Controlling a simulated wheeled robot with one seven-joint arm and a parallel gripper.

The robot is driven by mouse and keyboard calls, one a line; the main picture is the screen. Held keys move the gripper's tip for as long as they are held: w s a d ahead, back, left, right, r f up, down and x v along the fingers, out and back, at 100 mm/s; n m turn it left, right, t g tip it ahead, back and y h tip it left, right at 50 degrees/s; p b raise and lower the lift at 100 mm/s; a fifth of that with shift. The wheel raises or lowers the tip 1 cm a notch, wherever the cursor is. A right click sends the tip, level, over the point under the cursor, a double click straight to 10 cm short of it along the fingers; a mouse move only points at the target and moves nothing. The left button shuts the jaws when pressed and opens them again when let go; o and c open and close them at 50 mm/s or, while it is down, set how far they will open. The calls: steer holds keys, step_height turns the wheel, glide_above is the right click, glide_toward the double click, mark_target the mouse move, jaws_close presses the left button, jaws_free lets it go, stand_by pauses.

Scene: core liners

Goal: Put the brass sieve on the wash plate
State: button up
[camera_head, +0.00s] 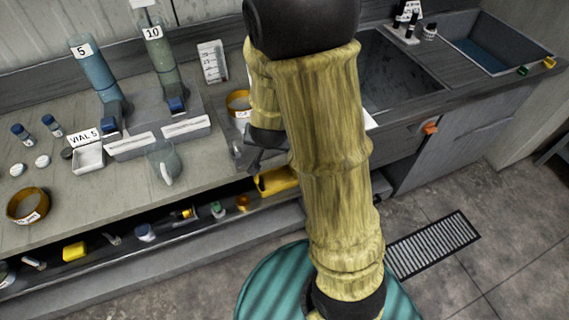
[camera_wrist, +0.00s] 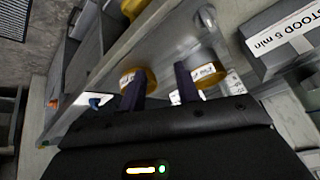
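A brass sieve ring with a white label (camera_head: 239,103) stands on the bench at the back, partly hidden by my arm. Another labelled brass ring (camera_head: 27,205) lies at the bench's left front. In the wrist view, one brass ring (camera_wrist: 150,77) shows behind the left finger and another (camera_wrist: 208,74) beside the right finger. I cannot read their labels. My gripper (camera_wrist: 160,88) is open and empty, its two dark fingers apart above the bench; the head view shows it side-on (camera_head: 262,155). A white flat piece (camera_wrist: 93,101) near the sink may be the wash plate; I cannot tell.
Cylinders marked 5 (camera_head: 92,72) and 10 (camera_head: 162,58), a clear jug (camera_head: 163,161) and a VIAL 5 tray (camera_head: 88,158) stand left of my arm. A sink (camera_head: 392,75) lies right. A "STOOD 5 min" sign (camera_wrist: 285,34) shows in the wrist view.

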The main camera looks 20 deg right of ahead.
steer(key=s+r+n+g+y, duration=0.1)
steer(key=s+r+n+g, duration=0.2)
steer(key=s, duration=0.9)
step_height(320, 180, up, 3)
steer(key=n, duration=0.2)
steer(key=shift+s+f+n+g, duration=0.2)
steer(key=shift+s+n+g, duration=0.1)
steer(key=shift+s+n, duration=0.1)
steer(key=shift+a, duration=0.1)
